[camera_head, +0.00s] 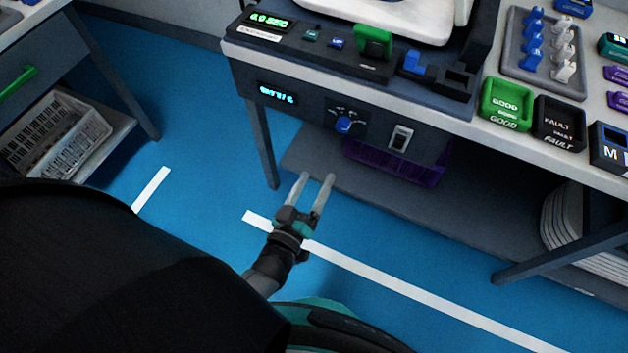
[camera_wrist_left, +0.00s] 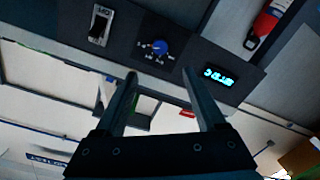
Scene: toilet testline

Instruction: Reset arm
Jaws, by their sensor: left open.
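My left gripper (camera_head: 318,180) is in the lower middle of the head view, over the blue floor in front of the test bench. Its two grey fingers are apart with nothing between them. In the left wrist view the open fingers (camera_wrist_left: 165,88) point towards the bench's front panel, which shows upside down. The panel's blue knob (camera_head: 344,125) and rocker switch (camera_head: 400,138) are beyond the fingertips, with a gap between. The knob (camera_wrist_left: 160,47) and switch (camera_wrist_left: 100,24) also show in the wrist view. My right gripper is not in either view.
The bench top holds a green block (camera_head: 373,42), a green GOOD tray (camera_head: 506,104), a black FAULT tray (camera_head: 558,124) and a grey rack (camera_head: 543,50). A purple bin (camera_head: 395,163) is under the bench. A crate (camera_head: 55,135) stands at left. Blue floor (camera_head: 210,130) between is clear.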

